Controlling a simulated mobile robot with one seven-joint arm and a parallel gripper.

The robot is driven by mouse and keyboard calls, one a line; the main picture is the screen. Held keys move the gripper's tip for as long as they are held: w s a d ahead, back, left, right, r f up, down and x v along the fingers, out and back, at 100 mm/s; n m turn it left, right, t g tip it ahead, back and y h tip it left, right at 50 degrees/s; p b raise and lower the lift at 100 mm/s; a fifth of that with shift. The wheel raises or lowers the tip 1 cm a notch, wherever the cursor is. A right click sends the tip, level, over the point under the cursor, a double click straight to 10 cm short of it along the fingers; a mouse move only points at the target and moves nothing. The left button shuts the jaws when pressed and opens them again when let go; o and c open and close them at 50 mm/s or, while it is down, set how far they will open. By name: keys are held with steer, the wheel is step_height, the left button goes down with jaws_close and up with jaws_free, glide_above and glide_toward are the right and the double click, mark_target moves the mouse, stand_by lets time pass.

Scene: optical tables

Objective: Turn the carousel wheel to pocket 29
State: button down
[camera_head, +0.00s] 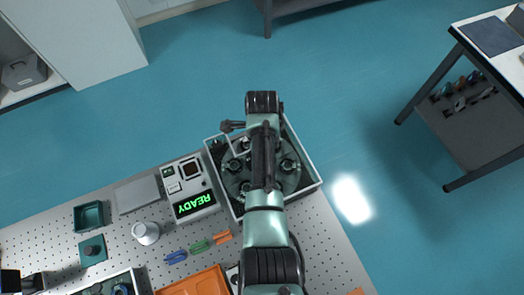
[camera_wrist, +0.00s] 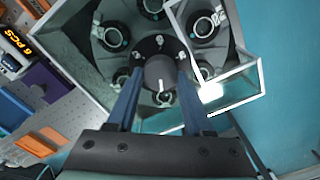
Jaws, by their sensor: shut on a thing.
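The carousel wheel (camera_wrist: 113,55) is a dark disc with several round pockets, inside a pale open-topped housing (camera_head: 313,183) on the optical table. My gripper (camera_wrist: 160,80) is over its middle in the wrist view. Its two blue fingers are shut on the grey centre knob (camera_wrist: 159,71), which has a white pointer mark. In the head view my arm hides the wheel's centre, and the wheel (camera_head: 233,184) shows on either side. I cannot read any pocket numbers. A clear-walled box with white edges (camera_wrist: 250,84) stands at the wheel's right side in the wrist view.
A white instrument (camera_head: 188,186) with a green READY display stands left of the housing. A cup (camera_head: 146,233), blue, green and orange clips, and an orange tray (camera_head: 195,284) lie on the perforated table. Open teal floor lies beyond the housing. Another table (camera_head: 457,155) stands at right.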

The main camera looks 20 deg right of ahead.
steer(key=shift+m, duration=0.6)
stand_by(0.3)
steer(key=shift+c, duration=1.5)
jaws_free()
step_height(320, 180, up, 13)
steer(key=b, duration=0.1)
